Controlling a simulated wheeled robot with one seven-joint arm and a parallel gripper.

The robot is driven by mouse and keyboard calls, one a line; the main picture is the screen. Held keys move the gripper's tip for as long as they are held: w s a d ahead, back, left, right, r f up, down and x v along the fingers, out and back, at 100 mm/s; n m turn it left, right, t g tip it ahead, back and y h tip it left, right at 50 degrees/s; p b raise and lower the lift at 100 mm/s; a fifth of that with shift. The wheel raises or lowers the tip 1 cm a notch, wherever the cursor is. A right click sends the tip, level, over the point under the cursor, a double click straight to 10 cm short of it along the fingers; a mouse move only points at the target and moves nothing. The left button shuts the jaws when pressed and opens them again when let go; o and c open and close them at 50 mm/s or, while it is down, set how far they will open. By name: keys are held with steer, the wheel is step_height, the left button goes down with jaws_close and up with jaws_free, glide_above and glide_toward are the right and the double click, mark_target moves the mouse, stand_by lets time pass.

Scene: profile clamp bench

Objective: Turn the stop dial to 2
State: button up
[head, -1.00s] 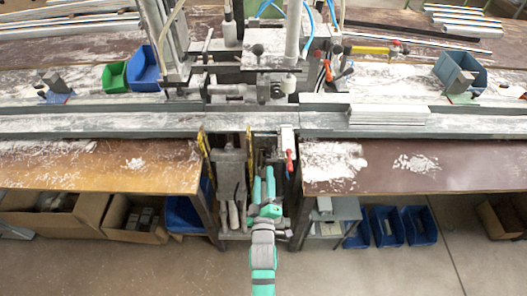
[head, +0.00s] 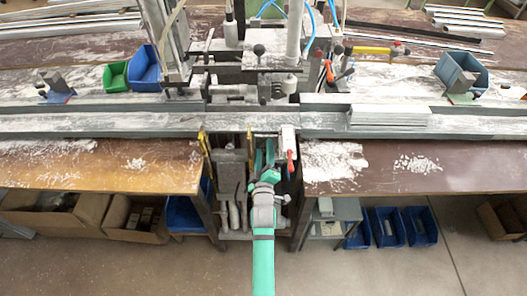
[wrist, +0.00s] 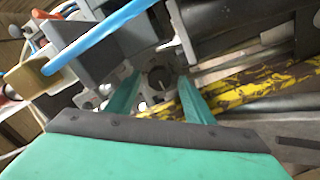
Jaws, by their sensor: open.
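My gripper (head: 264,152) is at the front of the clamp machine, between the two bench tops in the head view. In the wrist view its two green fingers (wrist: 162,97) are spread apart with a gap between them. A round dark knob with a light mark, seemingly the stop dial (wrist: 159,76), shows in that gap, just beyond the fingertips. I cannot tell whether the fingers touch it. No number on the dial can be read. In the head view the dial cannot be made out behind my gripper.
A red-handled lever (head: 290,157) is close right of my gripper. In the wrist view a blue hose (wrist: 105,38) crosses at the upper left and a yellow-black striped bar (wrist: 235,91) lies to the right. White profiles (head: 388,115) lie on the right bench. Blue bins (head: 418,226) stand below.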

steer(key=shift+w, duration=0.15)
steer(key=shift+d, duration=0.2)
steer(key=c, duration=1)
steer(key=shift+c, duration=0.2)
